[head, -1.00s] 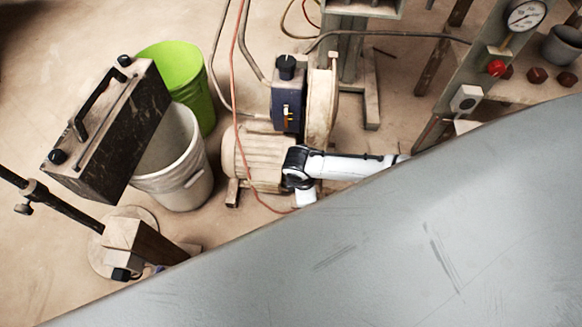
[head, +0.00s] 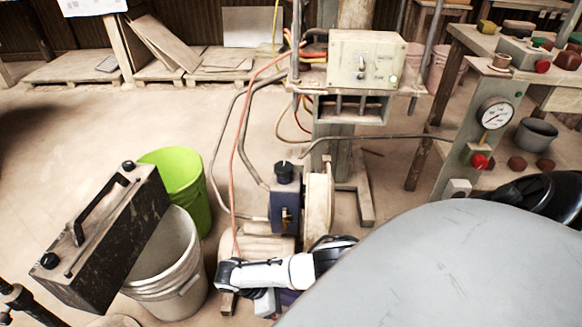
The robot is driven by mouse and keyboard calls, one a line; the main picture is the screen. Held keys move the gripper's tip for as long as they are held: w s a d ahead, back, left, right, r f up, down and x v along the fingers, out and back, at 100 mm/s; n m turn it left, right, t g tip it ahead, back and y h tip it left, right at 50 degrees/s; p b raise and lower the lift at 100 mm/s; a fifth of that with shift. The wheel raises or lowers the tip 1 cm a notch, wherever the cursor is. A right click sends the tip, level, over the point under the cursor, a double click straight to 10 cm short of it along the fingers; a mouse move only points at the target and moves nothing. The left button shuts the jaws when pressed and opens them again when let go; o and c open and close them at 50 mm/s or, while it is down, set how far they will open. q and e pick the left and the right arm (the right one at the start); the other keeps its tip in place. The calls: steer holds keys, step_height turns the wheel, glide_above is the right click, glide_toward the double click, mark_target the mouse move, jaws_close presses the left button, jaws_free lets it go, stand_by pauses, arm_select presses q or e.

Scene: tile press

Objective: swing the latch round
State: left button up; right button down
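I cannot make out a latch for certain in the head view. A dark blue box (head: 285,200) with a black knob on top stands on the machine at the middle, with a small lever-like part on its front too small to read. A grey control box (head: 366,62) behind it has a small switch plate and a green lamp. A white and black link of my arm shows low in the middle, partly behind a large smooth grey surface. Neither gripper's fingers can be seen.
The grey surface (head: 450,270) fills the lower right, hiding what is under it. A gauge (head: 494,113) and red knob (head: 479,161) are right. Hoses hang mid-view.

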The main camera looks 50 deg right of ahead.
arm_select(q)
steer(key=shift+s, duration=0.1)
arm_select(e)
steer(key=shift+s+d, duration=0.1)
steer(key=shift+d, duration=0.1)
steer(key=c, duration=2.2)
jaws_free()
arm_select(q)
steer(key=shift+r, duration=0.1)
steer(key=shift+w+r, duration=0.1)
steer(key=shift+w, duration=0.1)
arm_select(e)
steer(key=shift+a, duration=0.15)
arm_select(q)
steer(key=shift+a+r+p, duration=0.15)
steer(key=shift+r+p, duration=0.2)
steer(key=shift+p, duration=0.9)
arm_select(e)
steer(key=v, duration=1)
steer(key=shift+a, duration=0.1)
